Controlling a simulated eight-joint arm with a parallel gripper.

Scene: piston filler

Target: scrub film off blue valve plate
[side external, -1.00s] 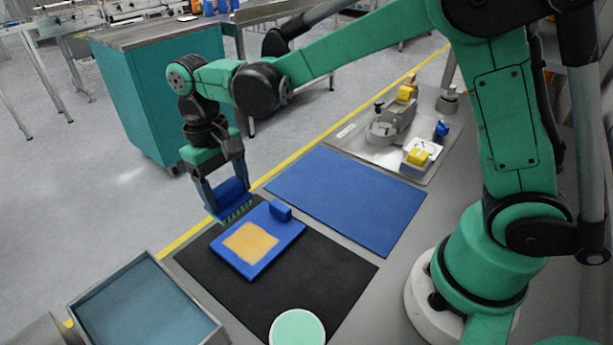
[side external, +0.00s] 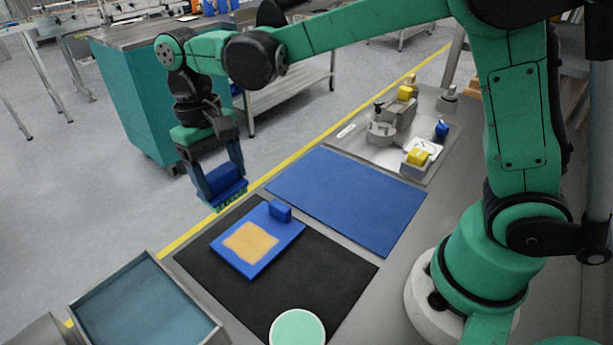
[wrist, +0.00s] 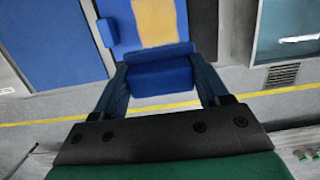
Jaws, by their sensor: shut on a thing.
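The blue valve plate (side external: 272,236) lies flat on the black mat (side external: 318,278), with an orange-yellow film patch (side external: 249,242) on its top and a small blue block at its far right corner. My gripper (side external: 222,186) is shut on a blue brush (side external: 227,187) with green bristles pointing down. It holds the brush in the air beyond the plate's far left corner, apart from the plate. In the wrist view the brush (wrist: 160,75) sits between the fingers, and the plate (wrist: 121,22) and film (wrist: 157,18) show beyond it, partly hidden by the brush.
A blue mat (side external: 350,198) lies right of the black mat. A grey-blue bin (side external: 145,305) stands at the front left, and a round mint-green disc (side external: 297,328) at the front. A metal tray (side external: 385,153) with parts lies at the back.

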